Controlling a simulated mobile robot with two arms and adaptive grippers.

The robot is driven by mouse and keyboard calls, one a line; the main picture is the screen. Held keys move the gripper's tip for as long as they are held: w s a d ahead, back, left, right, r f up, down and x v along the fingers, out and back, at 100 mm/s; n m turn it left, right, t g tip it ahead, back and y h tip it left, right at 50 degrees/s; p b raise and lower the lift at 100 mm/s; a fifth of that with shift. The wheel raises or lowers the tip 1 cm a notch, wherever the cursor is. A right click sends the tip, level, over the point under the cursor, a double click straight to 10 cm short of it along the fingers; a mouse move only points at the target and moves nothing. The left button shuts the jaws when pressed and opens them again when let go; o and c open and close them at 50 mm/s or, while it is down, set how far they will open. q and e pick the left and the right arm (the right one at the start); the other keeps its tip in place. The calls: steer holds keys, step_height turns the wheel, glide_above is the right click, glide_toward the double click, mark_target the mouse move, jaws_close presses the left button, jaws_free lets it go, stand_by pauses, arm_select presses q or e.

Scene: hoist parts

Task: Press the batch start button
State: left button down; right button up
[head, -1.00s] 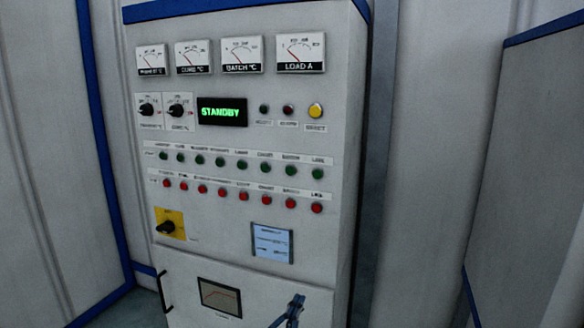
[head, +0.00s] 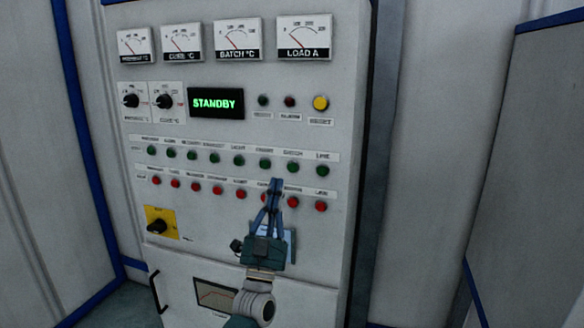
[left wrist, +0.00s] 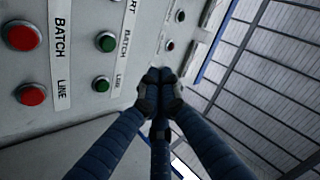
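The green batch start button (head: 293,168) is in the start row of the grey control panel (head: 300,265), second from the right, under the BATCH label. It shows in the left wrist view as a green button (left wrist: 105,42) beside a BATCH label, left of the fingertips. My left gripper (head: 276,184) is in front of the panel, its tips appearing below and left of that button and overlapping the red row. In the left wrist view its fingers (left wrist: 160,78) meet at the tips with nothing between them. They appear apart from the button. My right gripper is not in view.
The red batch button (head: 293,202) sits directly below the green one, and the green line button (head: 321,170) to its right. The display (head: 216,103) reads STANDBY. A yellow-plated rotary switch (head: 158,225) is lower left. Space right of the cabinet is open.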

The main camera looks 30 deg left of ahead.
mark_target(293, 167)
arm_select(q)
steer(key=shift+d, duration=0.1)
steer(key=shift+w+a+b, duration=0.35)
steer(key=shift+w+b, duration=0.65)
steer(key=shift+w, duration=0.45)
steer(key=shift+w+a+b, duration=0.35)
steer(key=shift+w+b, duration=0.7)
steer(key=shift+w, duration=0.4)
steer(key=shift+w+a+b, duration=0.35)
steer(key=shift+w+b, duration=0.65)
steer(key=shift+w, duration=0.45)
steer(key=shift+w, duration=0.1)
steer(key=shift+w+a+b, duration=0.1)
steer(key=shift+w+b, duration=0.2)
